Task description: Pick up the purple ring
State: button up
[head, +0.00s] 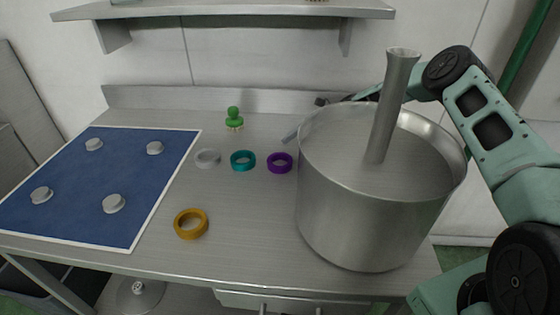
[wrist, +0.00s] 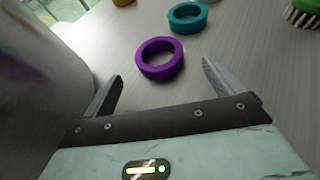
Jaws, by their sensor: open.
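The purple ring (head: 280,162) lies flat on the metal table, just left of the large steel pot in the head view. In the wrist view the purple ring (wrist: 159,59) lies ahead of my gripper (wrist: 160,78), roughly between the lines of its two fingers. My gripper is open and empty, its fingers apart and not touching the ring. In the head view most of my gripper is hidden behind the pot; part of a finger (head: 290,136) shows at the pot's left edge.
The big steel pot (head: 340,220) with an upright tube stands close right of the ring. A teal ring (head: 243,160), a grey ring (head: 208,158), an orange ring (head: 191,224) and a green-handled brush (head: 234,118) are nearby. A blue mat (head: 95,185) with several grey knobs lies left.

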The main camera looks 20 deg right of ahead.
aim_at(286, 158)
jog(key=shift+p+x, duration=0.4)
jog(key=shift+x, duration=2.3)
jog(key=shift+s, duration=0.1)
jog(key=c, duration=1.2)
